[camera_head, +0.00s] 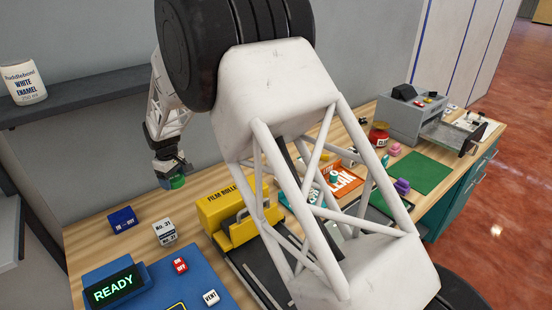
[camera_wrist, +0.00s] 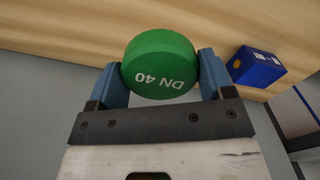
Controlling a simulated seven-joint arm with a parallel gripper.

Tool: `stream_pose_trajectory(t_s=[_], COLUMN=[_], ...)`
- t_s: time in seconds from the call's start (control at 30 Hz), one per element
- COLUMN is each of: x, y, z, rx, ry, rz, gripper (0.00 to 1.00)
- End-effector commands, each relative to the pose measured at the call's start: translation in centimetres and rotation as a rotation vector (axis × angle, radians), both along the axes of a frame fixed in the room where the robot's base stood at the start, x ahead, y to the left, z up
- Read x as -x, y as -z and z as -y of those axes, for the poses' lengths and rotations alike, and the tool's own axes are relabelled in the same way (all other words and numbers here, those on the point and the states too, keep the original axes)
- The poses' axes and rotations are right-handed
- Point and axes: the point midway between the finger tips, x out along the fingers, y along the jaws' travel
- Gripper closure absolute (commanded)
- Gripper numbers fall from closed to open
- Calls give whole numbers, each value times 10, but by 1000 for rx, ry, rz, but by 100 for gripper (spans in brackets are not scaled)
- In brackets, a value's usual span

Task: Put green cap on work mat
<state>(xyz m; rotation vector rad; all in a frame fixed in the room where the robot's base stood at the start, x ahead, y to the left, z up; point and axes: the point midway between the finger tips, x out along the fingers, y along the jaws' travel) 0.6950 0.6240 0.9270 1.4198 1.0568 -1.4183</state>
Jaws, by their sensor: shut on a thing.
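The green cap (camera_wrist: 160,65), a short round piece marked "DN 40", is between the two blue fingers of my gripper (camera_wrist: 162,78) in the wrist view. The fingers are shut on its sides. In the head view my gripper (camera_head: 171,177) hangs above the back left part of the bench, with the green cap (camera_head: 176,183) at its lower end. A flat green mat (camera_head: 426,176) lies at the right part of the bench, far from my gripper. A purple piece (camera_head: 402,187) is at its left edge.
A grey machine (camera_head: 405,120) stands behind the mat. My arm hides much of the bench's middle.

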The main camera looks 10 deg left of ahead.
Motion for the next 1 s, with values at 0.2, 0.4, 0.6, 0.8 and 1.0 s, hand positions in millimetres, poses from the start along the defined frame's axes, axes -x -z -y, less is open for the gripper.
stream_pose_trajectory(t_s=[0.2, 0.4, 0.6, 0.8, 1.0], x=[-1, -9, -31, -63, -94], y=[0, -3, -11, -24, -37], z=[1, 11, 40, 88, 143], rx=[0, 0, 0, -1, 0], ry=[1, 22, 83, 179, 287], rz=[0, 0, 0, 1, 0], gripper=[48, 48, 48, 48, 48])
